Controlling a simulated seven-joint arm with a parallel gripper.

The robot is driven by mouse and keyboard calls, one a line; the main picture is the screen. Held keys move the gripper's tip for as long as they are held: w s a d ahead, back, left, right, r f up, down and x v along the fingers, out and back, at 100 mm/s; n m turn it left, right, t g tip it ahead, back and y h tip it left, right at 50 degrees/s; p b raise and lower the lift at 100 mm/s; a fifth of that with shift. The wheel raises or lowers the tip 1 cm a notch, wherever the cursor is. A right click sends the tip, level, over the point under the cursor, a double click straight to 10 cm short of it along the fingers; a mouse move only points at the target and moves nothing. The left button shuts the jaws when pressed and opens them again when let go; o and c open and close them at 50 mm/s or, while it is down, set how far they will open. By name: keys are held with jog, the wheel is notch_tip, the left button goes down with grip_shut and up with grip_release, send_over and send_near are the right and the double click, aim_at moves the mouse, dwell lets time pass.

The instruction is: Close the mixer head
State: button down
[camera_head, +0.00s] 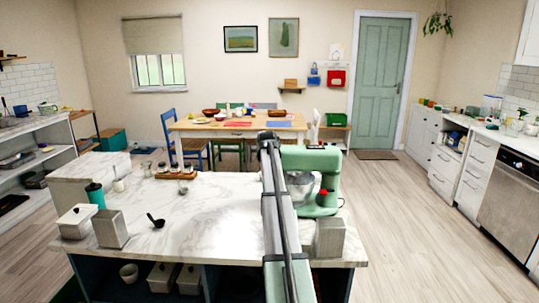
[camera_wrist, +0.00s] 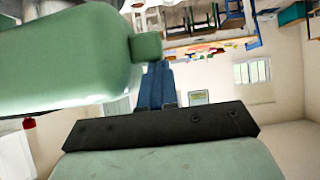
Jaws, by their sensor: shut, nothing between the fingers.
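The green stand mixer (camera_head: 323,200) stands on the marble island's right part, with a metal bowl (camera_head: 300,187) under its head (camera_head: 310,158). The head looks near level from here; I cannot tell whether it is fully down. The wrist view is upside down and shows the rounded green head (camera_wrist: 65,60) large at left, with a knob at its end. My gripper (camera_wrist: 157,70) has its blue fingers together and empty, beside that knob; I cannot tell whether they touch. In the head view my arm rises just left of the mixer, its end (camera_head: 268,140) near the head's left side.
A grey canister (camera_head: 330,238) stands in front of the mixer. The marble top (camera_head: 210,220) between is clear. A dining table stands behind.

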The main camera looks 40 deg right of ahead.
jog(key=w+r+v, duration=0.1)
jog(key=r+v, duration=0.1)
jog(key=v, duration=1)
jog(key=shift+r, duration=0.2)
jog(key=shift+w, duration=0.15)
